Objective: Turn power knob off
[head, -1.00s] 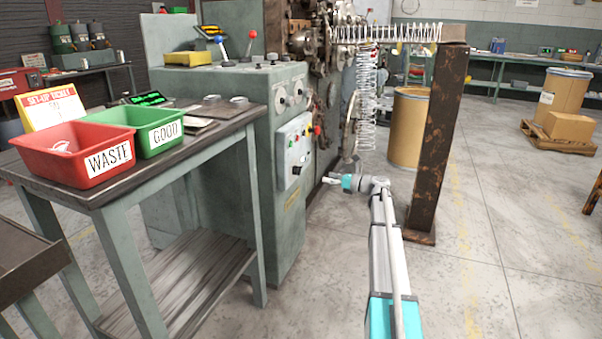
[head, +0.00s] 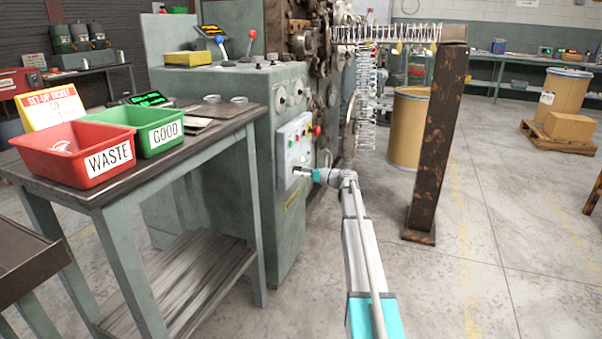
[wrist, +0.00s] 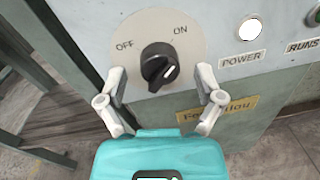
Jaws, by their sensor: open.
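The power knob (wrist: 159,67) is a black rotary knob on a round light plate marked OFF at upper left and ON at upper right. Its white pointer line is turned toward the ON side. My gripper (wrist: 160,82) is open, with one finger on each side of the knob's lower part; I cannot tell whether either touches it. In the head view my gripper (head: 302,171) is at the lower part of the control panel (head: 294,146) on the green machine, and the knob is hard to make out there.
A POWER label and white lamp (wrist: 250,29) sit right of the knob. A work table (head: 250,118) with a red WASTE bin (head: 60,168) and green GOOD bin (head: 125,138) stands left. A rusty post (head: 436,140) stands right of my arm. Open floor lies further right.

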